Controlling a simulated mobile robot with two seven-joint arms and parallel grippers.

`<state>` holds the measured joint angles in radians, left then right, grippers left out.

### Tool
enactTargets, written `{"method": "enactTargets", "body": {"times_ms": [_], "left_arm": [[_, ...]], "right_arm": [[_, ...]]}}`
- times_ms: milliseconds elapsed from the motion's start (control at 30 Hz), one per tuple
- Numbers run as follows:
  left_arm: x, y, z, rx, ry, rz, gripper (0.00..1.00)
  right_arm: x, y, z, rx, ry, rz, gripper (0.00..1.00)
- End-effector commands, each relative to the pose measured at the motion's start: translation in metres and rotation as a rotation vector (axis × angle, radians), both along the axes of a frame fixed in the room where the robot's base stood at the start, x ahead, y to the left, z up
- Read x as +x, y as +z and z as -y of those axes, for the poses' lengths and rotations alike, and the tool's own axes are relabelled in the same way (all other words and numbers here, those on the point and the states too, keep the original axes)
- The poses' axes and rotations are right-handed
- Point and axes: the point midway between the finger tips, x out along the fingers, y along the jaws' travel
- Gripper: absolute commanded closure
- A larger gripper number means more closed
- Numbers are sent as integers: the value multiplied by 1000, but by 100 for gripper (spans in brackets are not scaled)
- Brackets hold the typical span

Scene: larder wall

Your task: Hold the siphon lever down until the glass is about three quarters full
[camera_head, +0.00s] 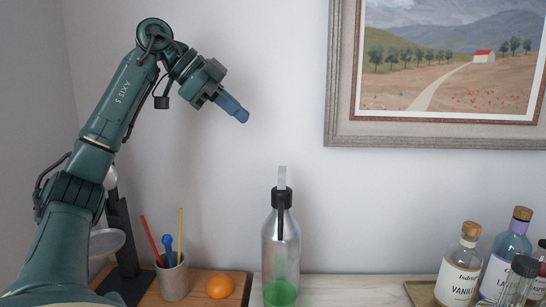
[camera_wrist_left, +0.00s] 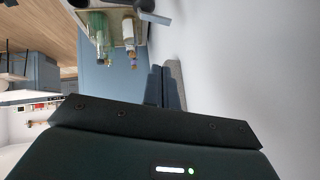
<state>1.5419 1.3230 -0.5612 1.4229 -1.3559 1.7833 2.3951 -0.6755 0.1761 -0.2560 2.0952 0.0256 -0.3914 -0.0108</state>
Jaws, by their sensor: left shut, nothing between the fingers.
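The siphon (camera_head: 268,238) is a grey bottle with a black head, standing upright at the lower middle of the head view. Its pale lever (camera_head: 282,178) sticks up from the head, and a dark spout (camera_head: 280,220) hangs down the front. Green liquid (camera_head: 280,294) shows at the bottom; I cannot tell whether it is in a glass in front or in the siphon. My left gripper (camera_head: 242,116) is shut and empty, in the air above and left of the lever, clear of it. Its blue fingers also show in the wrist view (camera_wrist_left: 164,88). My right gripper is not in view.
A cup (camera_head: 173,281) with pencils and an orange (camera_head: 220,286) stand left of the siphon. Labelled bottles, including a vanilla one (camera_head: 458,278), stand on a tray (camera_head: 420,292) at right. A framed painting (camera_head: 432,142) hangs on the wall. The air around the lever looks free.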

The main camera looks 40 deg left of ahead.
Motion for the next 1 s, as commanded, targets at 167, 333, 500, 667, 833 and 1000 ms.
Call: {"method": "enactTargets", "body": {"times_ms": [167,333,500,667,833,1000], "left_arm": [[6,-7,4,1,-3,-2,100],[23,-28,16,2,-6,-4,100],[46,-52,31,2,-6,-2,100],[64,-74,43,2,-5,-2,100],[68,-97,36,1,-4,-1,100],[70,-106,34,2,-3,1,100]], "right_arm": [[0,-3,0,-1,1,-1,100],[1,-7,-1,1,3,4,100],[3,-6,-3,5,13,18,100],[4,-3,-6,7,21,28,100],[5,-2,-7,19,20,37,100],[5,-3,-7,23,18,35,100]]}}
